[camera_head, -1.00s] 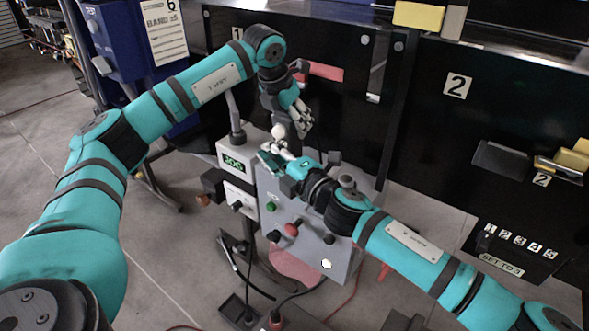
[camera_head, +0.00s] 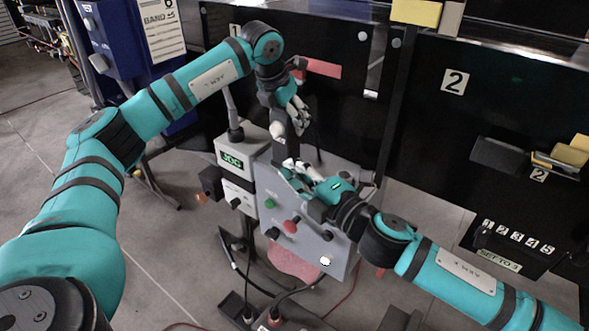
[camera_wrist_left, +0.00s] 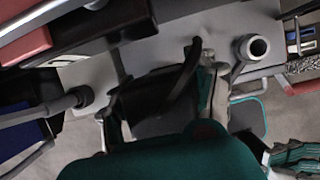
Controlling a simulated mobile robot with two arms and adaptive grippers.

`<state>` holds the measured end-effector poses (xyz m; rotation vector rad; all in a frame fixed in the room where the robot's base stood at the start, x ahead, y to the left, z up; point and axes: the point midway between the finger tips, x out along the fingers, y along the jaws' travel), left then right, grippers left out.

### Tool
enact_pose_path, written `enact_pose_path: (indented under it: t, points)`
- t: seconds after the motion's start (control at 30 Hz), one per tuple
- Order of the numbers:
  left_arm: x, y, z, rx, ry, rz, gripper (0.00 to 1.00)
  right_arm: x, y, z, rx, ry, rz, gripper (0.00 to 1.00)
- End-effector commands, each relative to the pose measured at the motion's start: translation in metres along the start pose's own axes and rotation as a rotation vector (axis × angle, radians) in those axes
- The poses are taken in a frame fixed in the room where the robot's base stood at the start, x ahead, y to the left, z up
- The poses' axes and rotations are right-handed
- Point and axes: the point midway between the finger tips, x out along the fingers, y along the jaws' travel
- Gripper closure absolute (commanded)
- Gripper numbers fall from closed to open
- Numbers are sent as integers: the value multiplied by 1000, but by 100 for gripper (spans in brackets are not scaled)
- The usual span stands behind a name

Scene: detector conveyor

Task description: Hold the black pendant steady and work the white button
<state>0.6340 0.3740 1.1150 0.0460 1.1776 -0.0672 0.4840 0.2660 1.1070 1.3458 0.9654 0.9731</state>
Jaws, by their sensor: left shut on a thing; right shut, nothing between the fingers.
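The black pendant (camera_head: 293,147) hangs upright below my left gripper (camera_head: 290,122), above the grey control box. My left gripper is shut on it. In the left wrist view the dark pendant body (camera_wrist_left: 160,110) lies between the left fingers, partly hidden by the hand. My right gripper (camera_head: 287,168) is shut and empty, just below the pendant; I cannot tell if they touch. Part of it shows at the lower right of the left wrist view (camera_wrist_left: 293,157). No white button can be made out on the pendant. A white round piece (camera_head: 325,261) sits low on the control box front.
The grey control box (camera_head: 262,178) carries a green button (camera_head: 270,203), a red knob (camera_head: 290,226) and black knobs. A lever (camera_head: 231,108) stands at its left. Black panels rise behind. Cables lie on the floor below.

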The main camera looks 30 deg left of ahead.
Motion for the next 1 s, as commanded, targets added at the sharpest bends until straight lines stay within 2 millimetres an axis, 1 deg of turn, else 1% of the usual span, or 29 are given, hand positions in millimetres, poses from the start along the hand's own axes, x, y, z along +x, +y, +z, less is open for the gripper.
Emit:
enact_pose_path:
  t: [0.03, 0.3, 0.33, 0.53, 0.57, 0.83, 0.93, 1.0]
  points:
    - [3, 0, -1, 0, 5, -1, 93, 0, 0, 0, 0, 0, 0, 100]
    - [2, -1, -1, 0, 3, -1, 93, 0, 0, 0, 0, 0, 0, 100]
    - [2, -1, -1, 0, 3, -1, 41, 0, 0, 0, 0, 0, 0, 100]
    - [1, 0, 0, 0, 1, -1, 15, 0, 0, 0, 0, 0, 0, 100]
    - [1, 0, 0, 0, 1, 0, 13, 0, 0, 0, 0, 0, 0, 100]
    - [-1, 0, 0, 0, -1, 0, 13, 0, 0, 0, 0, 0, 0, 100]
    - [-9, 0, 1, 0, -3, 0, 13, 0, 0, 0, 0, 0, 0, 100]
    - [-19, 0, 2, 0, -5, -1, 13, 0, 0, 0, 0, 0, 0, 100]
